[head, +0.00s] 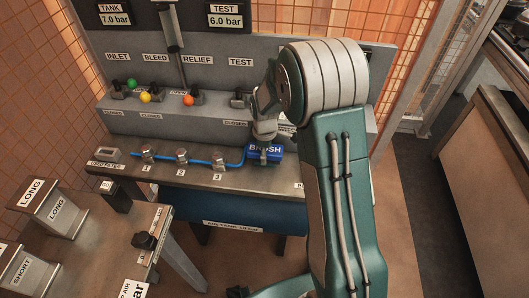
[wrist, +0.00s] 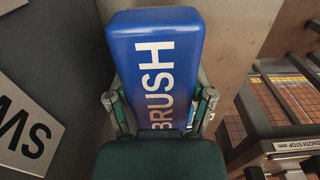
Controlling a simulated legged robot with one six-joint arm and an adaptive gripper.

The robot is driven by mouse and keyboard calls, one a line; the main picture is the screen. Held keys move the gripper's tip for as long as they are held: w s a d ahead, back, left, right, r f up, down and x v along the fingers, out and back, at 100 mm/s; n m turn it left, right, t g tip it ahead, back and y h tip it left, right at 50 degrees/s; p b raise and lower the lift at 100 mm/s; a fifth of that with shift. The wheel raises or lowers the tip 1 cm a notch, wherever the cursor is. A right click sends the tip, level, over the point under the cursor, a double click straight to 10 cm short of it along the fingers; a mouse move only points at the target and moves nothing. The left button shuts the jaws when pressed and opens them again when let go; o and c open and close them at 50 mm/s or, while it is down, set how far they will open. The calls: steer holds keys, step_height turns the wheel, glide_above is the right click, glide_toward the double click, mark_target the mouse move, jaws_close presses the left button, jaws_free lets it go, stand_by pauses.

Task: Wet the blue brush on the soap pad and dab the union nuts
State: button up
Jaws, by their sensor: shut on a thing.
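My gripper (wrist: 158,98) is shut on the blue brush (wrist: 153,40), a block with BRUSH in white letters. Its two fingers press on the block's sides in the wrist view. In the head view the brush (head: 275,152) is at the right end of the row of union nuts, near the bench surface; I cannot tell if it touches. The metal union nuts, nut 1 (head: 148,152), nut 2 (head: 182,156) and nut 3 (head: 218,160), sit along a thin blue tube to the left of the brush. I cannot make out the soap pad; my arm hides part of the bench.
A grey panel (head: 200,118) with coloured valve knobs labelled INLET, BLEED, RELIEF and TEST rises behind the bench (head: 195,183). A side table with LONG (head: 57,208) and SHORT blocks stands at front left. The floor (head: 425,215) at right is open.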

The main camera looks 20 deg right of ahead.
steer(key=shift+r, duration=3)
steer(key=shift+w+a, duration=0.1)
